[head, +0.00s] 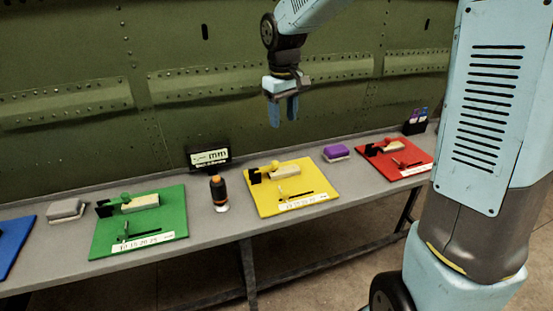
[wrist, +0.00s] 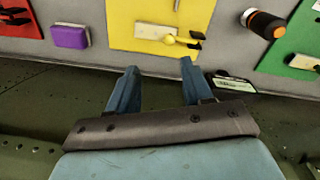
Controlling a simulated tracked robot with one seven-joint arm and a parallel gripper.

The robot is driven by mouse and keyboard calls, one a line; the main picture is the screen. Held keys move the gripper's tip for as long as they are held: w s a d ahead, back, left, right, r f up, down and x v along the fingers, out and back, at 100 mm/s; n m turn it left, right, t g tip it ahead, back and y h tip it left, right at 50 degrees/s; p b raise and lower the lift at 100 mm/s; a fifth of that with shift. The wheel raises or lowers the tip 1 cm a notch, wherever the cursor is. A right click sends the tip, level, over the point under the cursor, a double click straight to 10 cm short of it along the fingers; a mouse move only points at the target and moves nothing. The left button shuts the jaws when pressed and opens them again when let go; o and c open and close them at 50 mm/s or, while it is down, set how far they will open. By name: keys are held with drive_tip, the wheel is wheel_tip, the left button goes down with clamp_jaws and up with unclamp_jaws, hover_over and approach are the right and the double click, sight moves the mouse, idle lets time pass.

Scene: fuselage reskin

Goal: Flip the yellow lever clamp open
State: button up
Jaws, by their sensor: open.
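The yellow board (head: 309,200) lies on the bench, right of centre in the head view, and at the top middle of the wrist view (wrist: 122,27). On it is the yellow lever clamp (head: 277,166), with a yellow knob, a black bracket and a pale block; the knob also shows in the wrist view (wrist: 169,39). Whether the lever is up or down is too small to tell. My gripper (head: 283,112) hangs in the air above the bench, near the green wall. Its blue fingers (wrist: 155,85) are apart and empty, clear of the clamp.
The grey bench (head: 234,239) also carries a green board (head: 165,213), a red board (head: 414,166) and part of a blue board (head: 10,245). A black-and-orange cylinder (head: 219,194), a small display (head: 210,158), and purple (head: 336,152) and grey (head: 67,210) blocks stand between them.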

drive_tip(key=shift+n+g, duration=0.3)
drive_tip(key=f, duration=0.5)
drive_tip(key=w+a+f, duration=0.1)
drive_tip(key=f, duration=0.4)
drive_tip(key=a+f, duration=0.1)
drive_tip(key=f, duration=0.4)
drive_tip(key=shift+w+a+f, duration=0.1)
drive_tip(key=shift+w+f, duration=0.3)
drive_tip(key=shift+c, duration=0.3)
clamp_jaws()
